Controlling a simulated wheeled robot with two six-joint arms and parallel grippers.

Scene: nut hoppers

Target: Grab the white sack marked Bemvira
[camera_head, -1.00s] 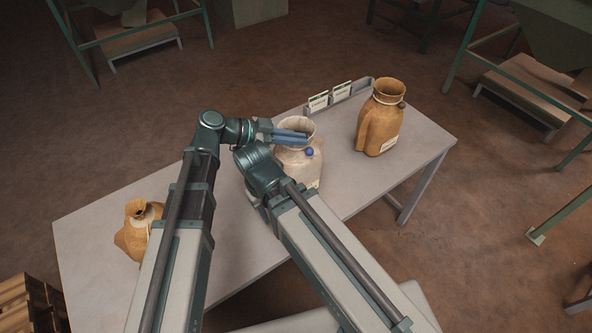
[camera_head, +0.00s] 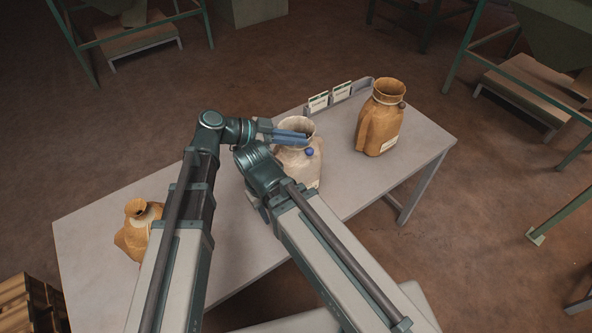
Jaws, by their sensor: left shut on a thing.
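The white sack (camera_head: 301,164) stands upright on the grey table, with an open mouth and a blue round tag at its neck. Any name on it is too small to read. My left gripper (camera_head: 292,137) reaches in from the left and is shut on the sack's neck, its blue fingers just below the rim. My right arm's wrist is in front of the sack's left side and hides part of it.
A brown sack (camera_head: 380,124) stands at the table's right end. Another brown sack (camera_head: 137,233) stands at the left, partly behind my left arm. A card holder (camera_head: 357,90) runs along the back edge. The table (camera_head: 418,147) is bare around the right sack.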

